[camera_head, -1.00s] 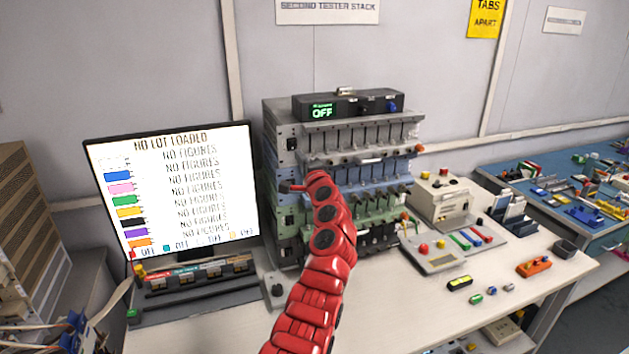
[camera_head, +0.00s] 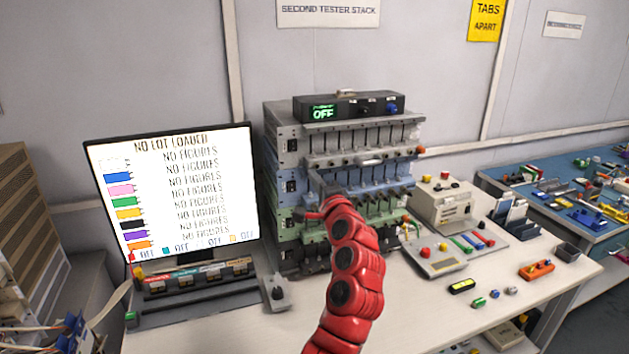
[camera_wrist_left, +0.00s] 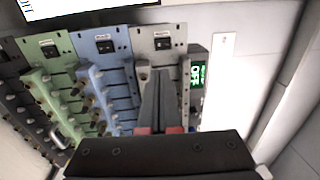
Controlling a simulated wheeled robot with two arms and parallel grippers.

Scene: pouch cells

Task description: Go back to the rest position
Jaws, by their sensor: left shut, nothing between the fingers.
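My left arm (camera_head: 345,270) is red and reaches up from the bottom of the head view toward the tester stack (camera_head: 290,165). My left gripper (camera_head: 318,183) is small and partly hidden at the arm's end, in front of the stack's left part. In the left wrist view the gripper (camera_wrist_left: 160,80) shows its two dark fingers together, with nothing between them. The stack's green, blue and grey tiers lie beyond the fingers there. I cannot tell the exact gap to the stack. My right gripper is not in view.
A monitor (camera_head: 175,190) stands left of the stack, with a row of small bins (camera_head: 200,275) below it. A beige device (camera_head: 443,203) and a button panel (camera_head: 437,258) are to the right. The bench's front right (camera_head: 440,315) has free room.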

